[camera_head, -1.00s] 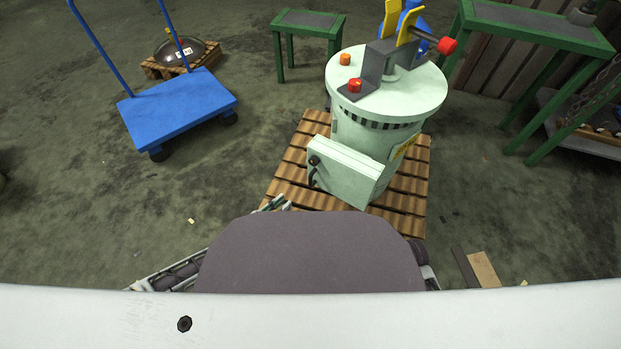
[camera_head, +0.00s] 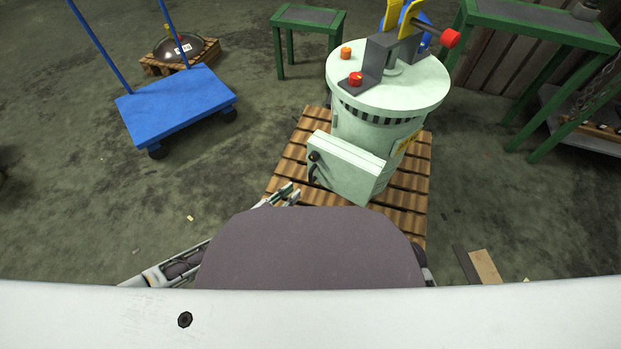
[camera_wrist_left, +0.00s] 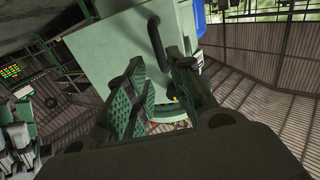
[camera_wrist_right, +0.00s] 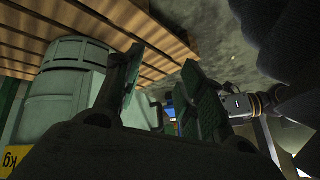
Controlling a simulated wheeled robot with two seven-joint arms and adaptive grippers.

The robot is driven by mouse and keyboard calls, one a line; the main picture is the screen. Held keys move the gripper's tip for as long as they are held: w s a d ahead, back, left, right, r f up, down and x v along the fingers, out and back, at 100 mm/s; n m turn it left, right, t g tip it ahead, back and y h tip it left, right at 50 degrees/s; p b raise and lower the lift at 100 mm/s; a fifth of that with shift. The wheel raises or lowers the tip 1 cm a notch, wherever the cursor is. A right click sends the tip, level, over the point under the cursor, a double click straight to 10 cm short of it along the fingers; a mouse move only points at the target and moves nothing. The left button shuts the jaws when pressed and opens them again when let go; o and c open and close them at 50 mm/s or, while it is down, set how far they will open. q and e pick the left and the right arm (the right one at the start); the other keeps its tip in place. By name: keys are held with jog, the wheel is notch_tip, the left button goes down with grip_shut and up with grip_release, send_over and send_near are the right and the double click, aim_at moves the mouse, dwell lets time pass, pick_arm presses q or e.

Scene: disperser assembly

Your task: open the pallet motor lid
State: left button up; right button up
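The pale green motor drum (camera_head: 375,125) stands on a wooden pallet. A box-shaped motor housing with a lid (camera_head: 345,165) juts from its front and looks closed. A dark curved handle (camera_head: 315,166) sits at its left edge; the handle also shows in the left wrist view (camera_wrist_left: 157,42). My left gripper (camera_head: 291,195) is just left of and below the box. In the left wrist view its two fingers (camera_wrist_left: 165,95) are apart, with the box and handle beyond them and nothing between. My right gripper (camera_wrist_right: 165,90) has its fingers apart and empty, low beside the drum and pallet.
The wooden pallet (camera_head: 408,196) lies under the drum. A blue cart (camera_head: 178,105) stands at the left, a green table (camera_head: 308,18) behind, and another green table (camera_head: 540,25) at the right. Floor is clear between cart and pallet.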

aim_at(311, 182)
pick_arm(q)
jog(key=shift+b+x, duration=1.6)
jog(key=shift+x, duration=3.3)
pick_arm(e)
jog(key=shift+t+y, duration=0.3)
jog(key=shift+w+a+f, duration=0.1)
jog(key=shift+a+f, duration=0.1)
jog(key=shift+f, duration=0.9)
jog(key=shift+w+a+f, duration=0.1)
jog(key=shift+a+f, duration=0.05)
jog(key=shift+f, duration=0.9)
pick_arm(q)
jog(key=shift+c, duration=0.4)
grip_shut()
